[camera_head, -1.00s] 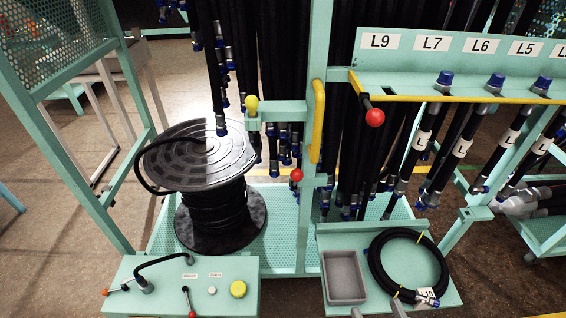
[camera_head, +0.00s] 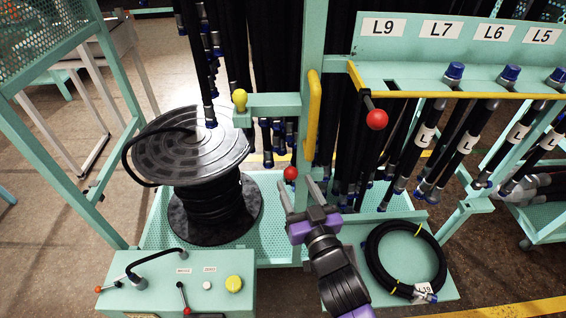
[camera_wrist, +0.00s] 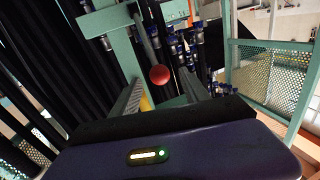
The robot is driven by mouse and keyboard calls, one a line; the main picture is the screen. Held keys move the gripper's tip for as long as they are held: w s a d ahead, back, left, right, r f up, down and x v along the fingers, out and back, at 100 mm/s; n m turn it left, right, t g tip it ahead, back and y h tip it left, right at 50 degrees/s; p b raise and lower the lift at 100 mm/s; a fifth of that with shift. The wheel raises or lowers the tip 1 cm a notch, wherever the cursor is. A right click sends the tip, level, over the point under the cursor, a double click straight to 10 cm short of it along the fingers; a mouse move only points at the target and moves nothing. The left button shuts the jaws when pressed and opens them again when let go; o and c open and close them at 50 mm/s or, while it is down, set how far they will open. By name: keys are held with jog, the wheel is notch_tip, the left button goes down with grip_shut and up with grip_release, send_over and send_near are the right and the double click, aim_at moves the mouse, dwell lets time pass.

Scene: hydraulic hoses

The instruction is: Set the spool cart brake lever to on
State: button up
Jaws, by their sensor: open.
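A red ball knob (camera_head: 291,173) sits low beside the green post in the head view; I cannot read any label marking it as the spool cart brake lever. In the wrist view the red ball (camera_wrist: 160,75) appears at the end of a thin rod, ahead and between my fingers. My gripper (camera_head: 296,186) is open and empty, its fingertips close to this knob in the head view; the gap in depth is unclear. The hose spool (camera_head: 215,190) stands to the left on the green perforated base (camera_head: 160,222).
A control box (camera_head: 205,295) at lower left carries small levers and a yellow button (camera_head: 233,284). A yellow handle (camera_head: 313,115) and another red knob (camera_head: 376,119) are above my gripper. A coiled hose (camera_head: 372,255) lies to its right. Black hoses hang behind.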

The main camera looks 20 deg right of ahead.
jog(key=w, duration=0.7)
jog(key=shift+w+d+p, duration=0.2)
jog(key=shift+w+p, duration=0.15)
jog(key=shift+p, duration=0.1)
grip_shut()
dwell(1.0)
